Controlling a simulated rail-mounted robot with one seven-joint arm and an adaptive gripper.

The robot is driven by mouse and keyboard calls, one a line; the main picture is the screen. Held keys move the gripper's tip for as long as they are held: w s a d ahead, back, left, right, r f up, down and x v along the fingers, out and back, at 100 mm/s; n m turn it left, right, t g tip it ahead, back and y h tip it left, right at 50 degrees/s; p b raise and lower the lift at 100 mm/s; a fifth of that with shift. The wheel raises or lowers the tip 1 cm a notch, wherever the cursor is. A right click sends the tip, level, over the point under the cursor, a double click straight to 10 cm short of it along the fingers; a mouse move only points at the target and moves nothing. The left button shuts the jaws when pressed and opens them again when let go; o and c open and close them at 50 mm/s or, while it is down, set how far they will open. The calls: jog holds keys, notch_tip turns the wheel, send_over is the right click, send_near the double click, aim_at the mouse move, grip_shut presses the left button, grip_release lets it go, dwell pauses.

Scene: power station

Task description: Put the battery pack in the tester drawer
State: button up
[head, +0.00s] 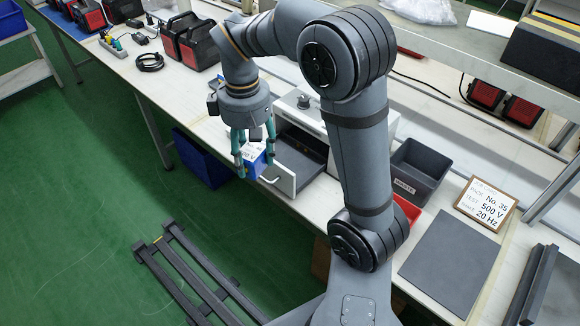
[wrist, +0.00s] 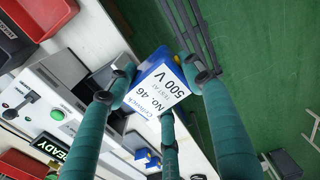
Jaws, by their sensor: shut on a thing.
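My gripper (head: 254,152) has teal fingers and is shut on a blue battery pack (head: 256,160). In the wrist view, the pack (wrist: 158,88) sits between the fingers, its white label reading "No. 46" and "500 V". The tester (head: 300,103) is a white box on the bench, and its drawer (head: 284,181) is pulled open towards the front. The pack hangs just left of the drawer front in the head view, partly hidden by the fingers. In the wrist view, the tester (wrist: 58,92) shows a green button and a "READY" display. The drawer's inside looks empty where visible.
A grey bin marked "WASTE" (head: 417,172) stands right of the tester, near a red bin (head: 407,211). A grey mat (head: 452,260) lies at right. A blue crate (head: 200,160) stands below the bench edge.

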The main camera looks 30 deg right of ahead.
jog(key=w+d+f+n, duration=0.5)
jog(key=w+d+n, duration=0.2)
jog(key=d+n, duration=0.1)
jog(key=w+d+f+n, duration=0.5)
jog(key=w+d+n, duration=0.2)
jog(key=shift+n, duration=0.3)
jog(key=f, duration=0.3)
jog(key=d+f+p, duration=0.1)
jog(key=f, duration=0.1)
jog(key=shift+s+f, duration=0.2)
jog(key=shift+f, duration=2.25)
jog(key=shift+f, duration=0.1)
jog(key=o, duration=1.7)
jog(key=shift+o, duration=0.2)
notch_tip(320, 180, up, 12)
